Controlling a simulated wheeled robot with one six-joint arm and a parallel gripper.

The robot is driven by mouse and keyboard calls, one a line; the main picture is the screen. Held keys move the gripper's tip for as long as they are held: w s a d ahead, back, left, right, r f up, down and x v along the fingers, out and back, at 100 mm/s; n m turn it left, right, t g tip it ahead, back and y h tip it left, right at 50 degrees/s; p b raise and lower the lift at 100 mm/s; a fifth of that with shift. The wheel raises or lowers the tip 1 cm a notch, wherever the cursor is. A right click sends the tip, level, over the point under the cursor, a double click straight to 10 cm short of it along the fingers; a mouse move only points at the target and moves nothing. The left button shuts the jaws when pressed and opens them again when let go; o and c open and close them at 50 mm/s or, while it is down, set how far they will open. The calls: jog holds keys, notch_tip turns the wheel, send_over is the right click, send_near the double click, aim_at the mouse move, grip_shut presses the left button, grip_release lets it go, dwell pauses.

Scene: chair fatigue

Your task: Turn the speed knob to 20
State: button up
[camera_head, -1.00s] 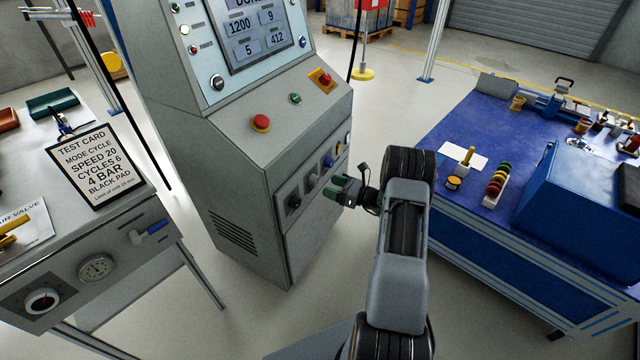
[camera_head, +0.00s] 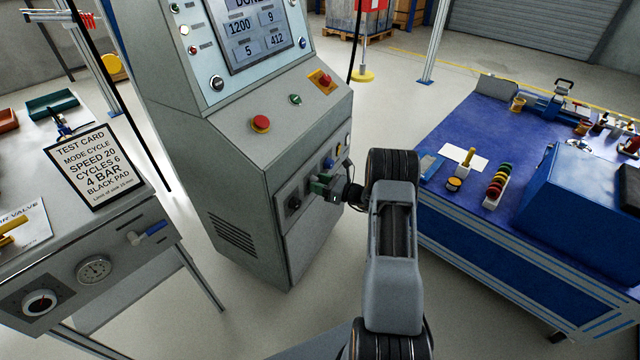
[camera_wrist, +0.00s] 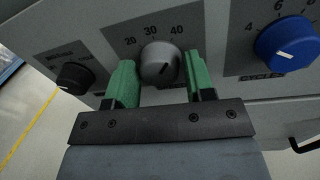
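The grey speed knob (camera_wrist: 160,62) sits on the panel in the wrist view, under a scale marked 20, 30 and 40. A pale mark shows on its face, but I cannot tell surely which number it points to. My gripper (camera_wrist: 162,78) is open, with one green finger on each side of the grey knob; narrow gaps seem to show. In the head view my gripper (camera_head: 323,186) is at the lower front panel of the grey cabinet (camera_head: 240,160) and hides the grey knob. The test card (camera_head: 95,166) reads SPEED 20.
The blue-topped bench (camera_head: 440,140) stands at the right. Open floor lies before the cabinet.

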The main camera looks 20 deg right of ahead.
jog(key=c, duration=0.5)
jog(key=shift+c, duration=0.2)
jog(key=n+h+b, duration=0.1)
jog(key=n+b, duration=0.6)
jog(key=b, duration=0.2)
jog(key=n+b, duration=0.8)
jog(key=shift+s+a+f+h+b, duration=0.1)
jog(key=shift+a+h+b, duration=0.05)
jog(key=shift+h+b, duration=0.25)
